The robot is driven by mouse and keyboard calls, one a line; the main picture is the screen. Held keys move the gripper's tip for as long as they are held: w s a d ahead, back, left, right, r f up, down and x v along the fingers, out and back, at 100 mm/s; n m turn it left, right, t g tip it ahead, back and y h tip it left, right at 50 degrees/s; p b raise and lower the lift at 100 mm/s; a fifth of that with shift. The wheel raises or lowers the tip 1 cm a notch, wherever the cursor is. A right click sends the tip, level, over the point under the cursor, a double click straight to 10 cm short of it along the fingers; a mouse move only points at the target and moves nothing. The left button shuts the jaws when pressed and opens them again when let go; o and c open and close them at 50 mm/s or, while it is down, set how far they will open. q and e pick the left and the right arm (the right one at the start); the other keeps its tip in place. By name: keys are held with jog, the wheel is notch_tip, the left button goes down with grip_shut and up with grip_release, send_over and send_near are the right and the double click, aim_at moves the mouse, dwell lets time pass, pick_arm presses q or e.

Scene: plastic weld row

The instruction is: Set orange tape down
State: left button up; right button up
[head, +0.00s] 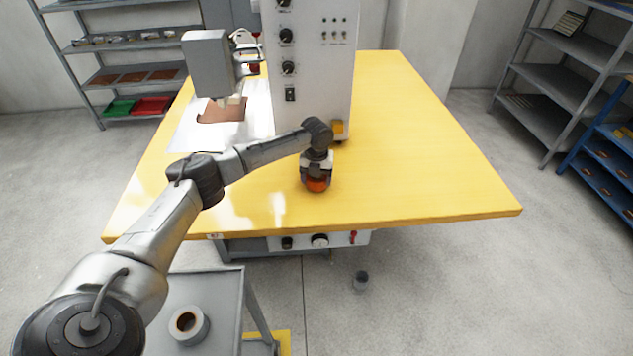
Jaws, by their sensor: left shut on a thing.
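The orange tape (318,184) is at my left gripper (317,174), over the front middle part of the yellow table (420,180). The left gripper points down and is shut on the tape. The gripper hides the upper part of the tape. I cannot tell whether the tape touches the tabletop or hangs just above it. My right gripper is not in view.
A tall white machine (318,70) with knobs stands on the table behind the gripper. The tabletop to the right is clear. A grey cart (220,290) at the lower left carries a grey tape roll (188,325).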

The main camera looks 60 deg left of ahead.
pick_arm(q)
jog(key=shift+f, duration=0.35)
jog(key=o, duration=1)
jog(key=shift+f, duration=0.1)
jog(key=shift+c, duration=0.2)
jog(key=shift+r, duration=0.45)
notch_tip(320, 180, up, 12)
jog(key=p, duration=0.5)
jog(key=shift+f, duration=0.25)
